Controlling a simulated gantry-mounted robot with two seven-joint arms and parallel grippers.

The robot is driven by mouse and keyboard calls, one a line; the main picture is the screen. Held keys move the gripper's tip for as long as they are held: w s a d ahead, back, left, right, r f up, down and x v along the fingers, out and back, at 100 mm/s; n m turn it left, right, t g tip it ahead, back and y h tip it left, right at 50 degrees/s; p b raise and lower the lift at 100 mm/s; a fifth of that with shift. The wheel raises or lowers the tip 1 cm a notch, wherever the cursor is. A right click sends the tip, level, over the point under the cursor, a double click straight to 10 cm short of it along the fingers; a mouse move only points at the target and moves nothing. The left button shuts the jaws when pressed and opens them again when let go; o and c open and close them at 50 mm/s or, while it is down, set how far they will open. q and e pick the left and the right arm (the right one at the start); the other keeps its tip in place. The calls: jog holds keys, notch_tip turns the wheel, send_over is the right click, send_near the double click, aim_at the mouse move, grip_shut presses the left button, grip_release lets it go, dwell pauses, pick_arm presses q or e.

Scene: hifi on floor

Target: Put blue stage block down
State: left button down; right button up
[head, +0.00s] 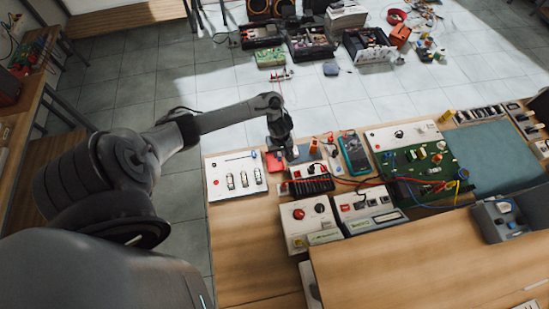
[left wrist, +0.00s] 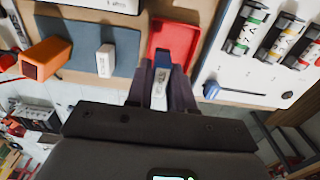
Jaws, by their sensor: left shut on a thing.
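My left gripper (head: 288,153) reaches down over the far edge of the wooden bench. In the left wrist view its fingers (left wrist: 161,96) are shut on a small block, the blue stage block (left wrist: 162,61), with a blue end and a pale labelled face. The red tray (left wrist: 176,39) lies just beyond the held block in that view; in the head view the red tray (head: 274,161) is just left of the gripper. I cannot tell whether the block touches anything below. The block is hidden behind the gripper in the head view. My right gripper is not in view.
A white panel (head: 236,176) with several cylinders is left of the red tray. Cables and a green circuit board (head: 418,169) crowd the right.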

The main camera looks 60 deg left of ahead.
aim_at(275, 162)
pick_arm(q)
jog(key=shift+s+a+f, duration=0.55)
jog(key=shift+s+f, duration=0.05)
jog(key=shift+s, duration=0.1)
notch_tip(275, 162, down, 4)
jog(key=shift+r+b, duration=0.2)
jog(key=shift+b, duration=0.5)
jog(key=shift+f, duration=0.15)
jog(key=shift+f, duration=0.2)
jog(key=c, duration=1.3)
grip_release()
jog(key=shift+o, duration=0.2)
jog(key=shift+r, duration=0.15)
